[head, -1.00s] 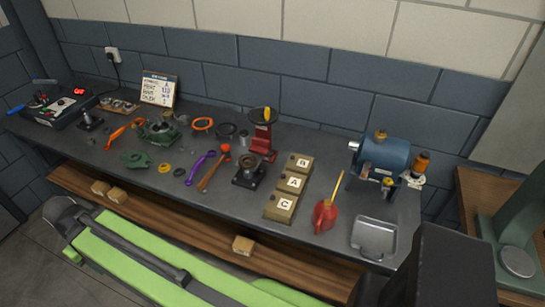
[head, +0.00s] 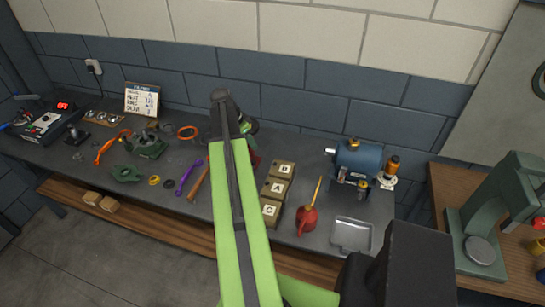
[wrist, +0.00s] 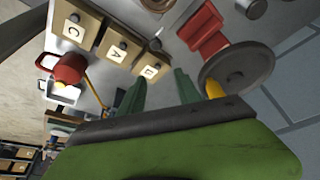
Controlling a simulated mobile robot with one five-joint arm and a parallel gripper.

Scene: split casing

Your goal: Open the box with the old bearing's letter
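Three tan lidded boxes stand in a row on the bench: the top one, probably lettered B (head: 284,169), the A box (head: 275,187) and the C box (head: 269,210). All lids look shut. The wrist view shows the C box (wrist: 74,28), the A box (wrist: 117,48) and the B box (wrist: 149,69). My gripper (wrist: 159,91) has its two green fingers apart and empty, close to the B box. In the head view my arm mostly hides the gripper. A small board (head: 142,100) has writing; its first line seems to end in A.
A red oil can (head: 307,220), a metal tray (head: 351,235) and a blue motor (head: 359,160) stand right of the boxes. Tools and parts lie left.

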